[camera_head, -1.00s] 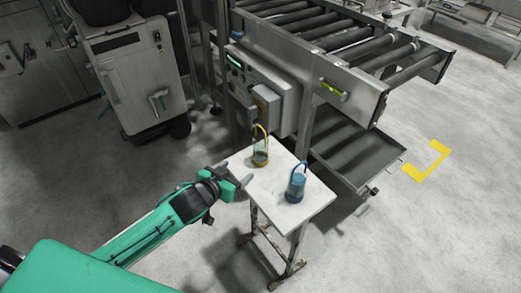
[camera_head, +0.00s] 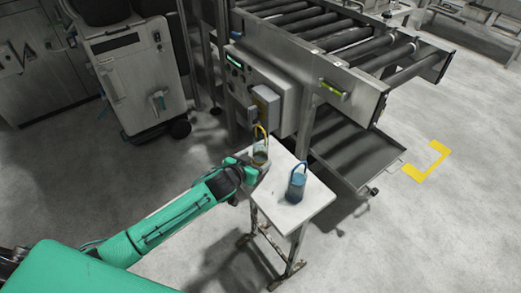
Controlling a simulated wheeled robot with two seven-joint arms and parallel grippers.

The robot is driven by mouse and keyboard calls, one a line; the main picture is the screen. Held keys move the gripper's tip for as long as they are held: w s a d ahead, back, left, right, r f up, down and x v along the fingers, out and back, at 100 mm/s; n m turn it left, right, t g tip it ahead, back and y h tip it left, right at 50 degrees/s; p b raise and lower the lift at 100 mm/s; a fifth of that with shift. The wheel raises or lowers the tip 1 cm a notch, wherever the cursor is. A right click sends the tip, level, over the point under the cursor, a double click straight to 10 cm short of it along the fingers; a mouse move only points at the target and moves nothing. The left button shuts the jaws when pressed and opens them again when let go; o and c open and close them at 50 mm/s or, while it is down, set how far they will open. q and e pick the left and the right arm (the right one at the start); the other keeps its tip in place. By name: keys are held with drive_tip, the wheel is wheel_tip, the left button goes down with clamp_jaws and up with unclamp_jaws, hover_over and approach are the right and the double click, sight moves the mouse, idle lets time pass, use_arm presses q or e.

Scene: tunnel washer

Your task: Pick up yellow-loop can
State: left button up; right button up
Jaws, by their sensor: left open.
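The yellow-loop can (camera_head: 260,150) stands upright near the far left corner of a small white table (camera_head: 290,213). My left gripper (camera_head: 257,165) is open at the table's left edge, close to the can's near side. Its fingers partly hide the can's lower part, and I cannot tell whether they touch it. A blue-loop can (camera_head: 296,187) stands upright on the table to the right. My right gripper is not in view.
A roller conveyor (camera_head: 350,45) with a control box (camera_head: 265,103) stands right behind the table. A metal tray (camera_head: 357,155) sits low to the right. A grey wheeled bin (camera_head: 140,75) stands at the back left. Floor at the lower right is clear.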

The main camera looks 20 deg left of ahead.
use_arm(q)
drive_tip(key=shift+x, duration=1)
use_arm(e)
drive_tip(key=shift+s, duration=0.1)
use_arm(q)
drive_tip(key=c, duration=1.1)
drive_tip(key=shift+r, duration=0.15)
